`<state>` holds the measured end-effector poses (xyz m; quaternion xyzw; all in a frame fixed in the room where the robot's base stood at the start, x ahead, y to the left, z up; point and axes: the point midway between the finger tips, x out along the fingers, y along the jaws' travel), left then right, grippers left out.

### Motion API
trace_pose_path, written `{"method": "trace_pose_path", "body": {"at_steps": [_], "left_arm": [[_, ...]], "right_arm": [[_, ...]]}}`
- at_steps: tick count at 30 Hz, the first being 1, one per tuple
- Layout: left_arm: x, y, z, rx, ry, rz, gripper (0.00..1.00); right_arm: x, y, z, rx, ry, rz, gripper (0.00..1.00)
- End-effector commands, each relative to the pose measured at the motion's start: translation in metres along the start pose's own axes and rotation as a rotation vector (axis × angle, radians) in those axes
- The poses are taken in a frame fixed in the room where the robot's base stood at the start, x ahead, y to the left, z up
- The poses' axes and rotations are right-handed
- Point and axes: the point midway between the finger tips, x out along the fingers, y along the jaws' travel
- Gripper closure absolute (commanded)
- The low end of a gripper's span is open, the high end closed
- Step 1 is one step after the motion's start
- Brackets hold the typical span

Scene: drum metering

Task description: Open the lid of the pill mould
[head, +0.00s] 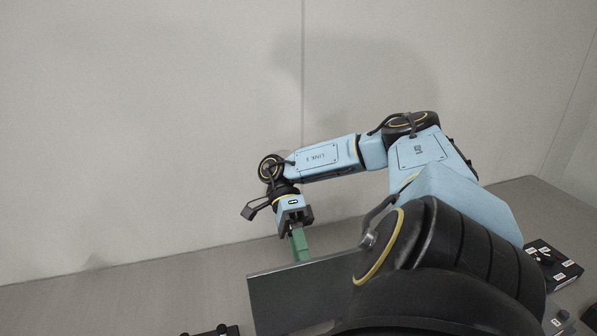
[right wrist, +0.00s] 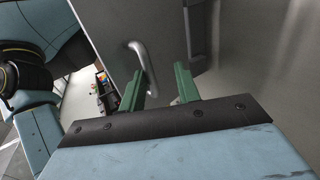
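A flat dark grey panel (head: 300,290) stands at the lower middle of the head view. I cannot tell for certain whether it is the pill mould's lid. In the right wrist view a grey panel (right wrist: 112,28) carries a bent metal handle (right wrist: 141,58). My right gripper (head: 300,250) points down at the panel's top edge in the head view. In the right wrist view its green fingers (right wrist: 160,75) are apart, with the handle appearing between them; I cannot tell whether they touch it. The mould's body is hidden behind my arm or out of frame. My left gripper is not in view.
A black box (head: 553,265) with red and white marks lies on the grey table (head: 150,285) at the right. A dark object (head: 212,331) shows at the bottom edge. A plain wall (head: 150,120) closes off the back.

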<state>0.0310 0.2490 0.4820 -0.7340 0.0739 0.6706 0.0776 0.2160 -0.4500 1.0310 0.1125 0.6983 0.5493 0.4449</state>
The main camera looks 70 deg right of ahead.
Motion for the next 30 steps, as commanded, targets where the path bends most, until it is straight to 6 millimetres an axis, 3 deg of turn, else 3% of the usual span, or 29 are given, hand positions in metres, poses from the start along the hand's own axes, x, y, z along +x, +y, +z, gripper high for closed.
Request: {"method": "trace_pose_path", "body": {"at_steps": [4, 9, 19, 30], "left_arm": [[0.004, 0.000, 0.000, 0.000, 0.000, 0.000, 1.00], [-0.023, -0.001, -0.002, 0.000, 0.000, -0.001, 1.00], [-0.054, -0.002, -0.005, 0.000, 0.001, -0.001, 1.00], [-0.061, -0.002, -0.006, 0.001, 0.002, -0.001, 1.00]], "right_arm": [[-0.022, -0.001, 0.001, -0.002, -0.006, -0.001, 0.68], [-0.051, 0.005, 0.002, -0.002, -0.005, -0.002, 0.68], [-0.065, 0.002, 0.001, 0.000, -0.006, 0.002, 0.68], [-0.069, 0.000, 0.000, 0.000, 0.000, -0.001, 0.68]]}}
